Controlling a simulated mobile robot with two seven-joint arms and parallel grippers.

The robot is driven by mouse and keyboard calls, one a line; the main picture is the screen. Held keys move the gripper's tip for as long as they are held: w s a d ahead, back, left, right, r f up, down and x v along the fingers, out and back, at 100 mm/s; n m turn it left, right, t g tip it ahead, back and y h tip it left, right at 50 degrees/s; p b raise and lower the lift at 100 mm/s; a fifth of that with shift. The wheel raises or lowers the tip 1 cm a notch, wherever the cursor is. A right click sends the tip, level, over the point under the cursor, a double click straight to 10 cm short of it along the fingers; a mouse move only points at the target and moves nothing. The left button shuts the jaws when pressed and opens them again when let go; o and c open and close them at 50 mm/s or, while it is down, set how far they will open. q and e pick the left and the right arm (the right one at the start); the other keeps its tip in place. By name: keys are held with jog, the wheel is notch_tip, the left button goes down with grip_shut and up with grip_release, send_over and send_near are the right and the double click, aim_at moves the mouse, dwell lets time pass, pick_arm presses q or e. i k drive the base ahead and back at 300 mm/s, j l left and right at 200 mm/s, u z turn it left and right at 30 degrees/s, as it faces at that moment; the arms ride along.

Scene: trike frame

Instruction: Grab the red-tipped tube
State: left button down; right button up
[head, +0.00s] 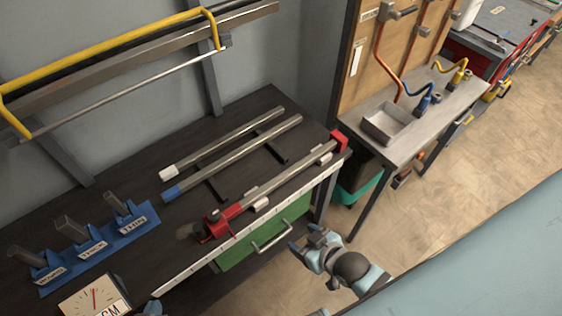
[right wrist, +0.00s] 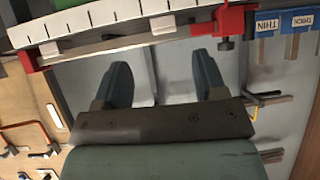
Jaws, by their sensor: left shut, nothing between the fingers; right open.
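A grey metal tube (head: 290,177) lies along the front of the dark bench, between a red clamp (head: 222,219) and a red end block (head: 339,142). I cannot tell whether the red there includes a tip of the tube. The bar with its red ends also shows across the top of the right wrist view (right wrist: 130,42). My right gripper (head: 307,239) is open and empty, in front of the bench and apart from the tube; its fingers show in the right wrist view (right wrist: 160,82). My left gripper (head: 151,307) is barely visible at the bottom edge, shut and empty.
A white-tipped tube (head: 225,144) and a blue-tipped tube (head: 235,157) lie behind on dark supports. A blue labelled rack (head: 128,226) and a dial gauge (head: 94,297) stand at left. A ruler strip edges the bench above a green drawer (head: 240,252). Open floor lies to the right.

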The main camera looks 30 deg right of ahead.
aim_at(240, 206)
jog(key=l+u, duration=0.85)
jog(key=l, duration=0.15)
jog(key=k+j, duration=0.05)
